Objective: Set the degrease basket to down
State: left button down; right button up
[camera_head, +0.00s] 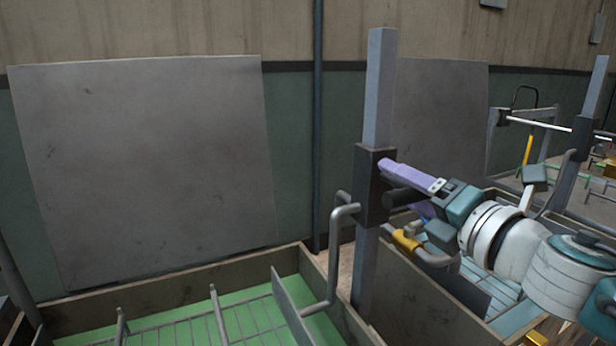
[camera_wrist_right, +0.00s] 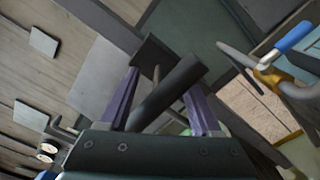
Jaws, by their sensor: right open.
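A wire basket (camera_head: 190,329) with a grey side plate lies low in the green-floored tank at the left front. I see no label naming it. A bent grey arm (camera_head: 334,262) rises from it to a dark slider block (camera_head: 372,172) on an upright metal post (camera_head: 379,95). A black round handle (camera_head: 404,198) sticks out from the block. My right gripper (camera_head: 408,188) is at the handle, with its purple fingers apart. In the right wrist view the handle (camera_wrist_right: 168,92) lies slantwise between the open fingers. I cannot tell whether they touch it. My left gripper is out of view.
A second tank (camera_head: 425,307) with a blue floor stands to the right, under my right arm. A grey bent pipe with a yellow part (camera_head: 407,240) is just below the gripper. Another post (camera_head: 582,140) stands farther right. Grey panels (camera_head: 150,170) lean against the back wall.

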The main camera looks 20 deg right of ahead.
jog(key=shift+w, duration=0.7)
grip_shut()
dwell(1.0)
